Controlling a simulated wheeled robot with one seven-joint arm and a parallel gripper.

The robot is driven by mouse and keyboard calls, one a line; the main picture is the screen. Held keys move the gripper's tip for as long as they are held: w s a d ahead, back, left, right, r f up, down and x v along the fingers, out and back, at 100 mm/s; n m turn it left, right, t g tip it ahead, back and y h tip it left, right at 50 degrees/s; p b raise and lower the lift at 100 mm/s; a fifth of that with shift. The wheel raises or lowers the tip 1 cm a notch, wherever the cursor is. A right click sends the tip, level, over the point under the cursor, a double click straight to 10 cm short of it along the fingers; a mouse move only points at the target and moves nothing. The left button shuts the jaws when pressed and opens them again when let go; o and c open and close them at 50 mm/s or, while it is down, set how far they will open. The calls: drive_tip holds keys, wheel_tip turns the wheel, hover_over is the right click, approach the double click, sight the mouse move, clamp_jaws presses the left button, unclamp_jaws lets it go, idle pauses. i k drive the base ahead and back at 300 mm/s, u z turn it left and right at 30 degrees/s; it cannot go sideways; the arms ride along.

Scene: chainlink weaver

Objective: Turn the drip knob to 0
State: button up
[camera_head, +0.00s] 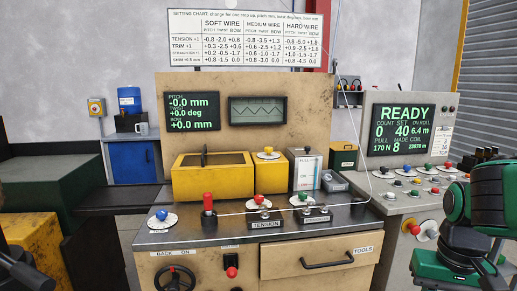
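Several small knobs on white dials show, but I cannot read which is labelled drip. A blue knob (162,215) sits at the bench's left front, with a label too small to read. A yellow knob (268,151) is on top of a yellow box. More coloured knobs, such as a green one (428,167), are on the right console. Green and black links of my arm fill the lower right; my gripper's fingertips do not show.
A red-topped post (208,202) stands at the bench's left, and a thin wire runs across the bench from it. A drawer (320,258) and a black handwheel (175,281) are on the front. The right console (383,107) reads READY.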

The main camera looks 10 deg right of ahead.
sight(268, 150)
drive_tip(key=i, duration=0.85)
